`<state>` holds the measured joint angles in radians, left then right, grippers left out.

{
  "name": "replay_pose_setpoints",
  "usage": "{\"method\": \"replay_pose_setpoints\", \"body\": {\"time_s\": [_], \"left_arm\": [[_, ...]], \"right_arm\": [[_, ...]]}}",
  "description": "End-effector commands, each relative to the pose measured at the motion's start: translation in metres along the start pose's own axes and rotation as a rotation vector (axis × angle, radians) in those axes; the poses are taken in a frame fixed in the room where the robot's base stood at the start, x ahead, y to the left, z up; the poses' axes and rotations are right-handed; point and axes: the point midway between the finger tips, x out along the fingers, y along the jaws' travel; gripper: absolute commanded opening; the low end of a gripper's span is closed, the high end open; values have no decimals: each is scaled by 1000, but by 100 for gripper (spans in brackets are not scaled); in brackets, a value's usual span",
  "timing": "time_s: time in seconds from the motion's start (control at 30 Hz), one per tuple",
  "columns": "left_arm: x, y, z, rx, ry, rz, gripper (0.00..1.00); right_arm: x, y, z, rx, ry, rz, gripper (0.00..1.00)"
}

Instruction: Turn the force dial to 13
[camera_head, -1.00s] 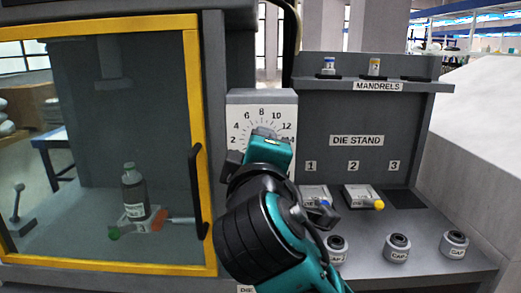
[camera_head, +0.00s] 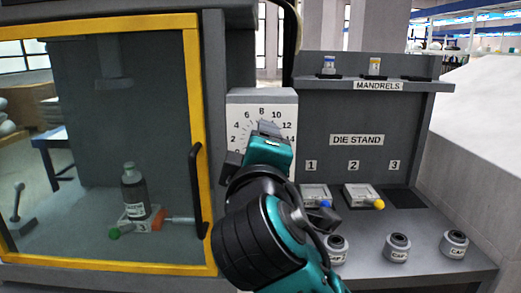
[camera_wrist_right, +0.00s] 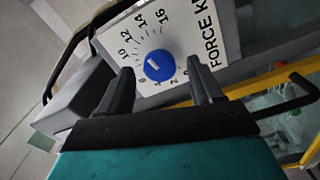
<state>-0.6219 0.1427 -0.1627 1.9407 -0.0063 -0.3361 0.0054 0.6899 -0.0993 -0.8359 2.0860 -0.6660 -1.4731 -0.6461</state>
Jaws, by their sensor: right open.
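The force dial is a round blue knob (camera_wrist_right: 164,73) with a white mark, on a white numbered plate (camera_wrist_right: 200,45) in the right wrist view. The white mark runs roughly along the line toward the 8-to-10 side; its exact reading is unclear. In the head view the plate (camera_head: 240,104) stands between the glass-doored cabinet and the die stand, and my arm hides the knob. My right gripper (camera_wrist_right: 160,67) is open, its fingers on either side of the knob in the picture; contact is not clear. In the head view the gripper (camera_head: 267,130) is in front of the plate. My left gripper is out of view.
The yellow-framed cabinet door (camera_head: 205,150) with a black handle (camera_head: 197,190) is close on the left. The die stand (camera_head: 345,105) is on the right, with two die blocks (camera_head: 360,193) and several caps (camera_head: 397,247) on its ledge.

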Motion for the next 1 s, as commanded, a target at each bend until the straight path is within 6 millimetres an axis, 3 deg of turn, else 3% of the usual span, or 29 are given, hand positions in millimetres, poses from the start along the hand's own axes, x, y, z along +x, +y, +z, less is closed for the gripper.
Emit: {"method": "replay_pose_setpoints", "body": {"time_s": [0.53,0.7,1.0], "left_arm": [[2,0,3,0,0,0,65],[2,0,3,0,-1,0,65],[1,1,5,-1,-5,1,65]], "right_arm": [[-106,0,0,4,3,-2,65],[-121,0,0,3,1,-2,65],[-123,0,0,2,0,-1,65]]}}
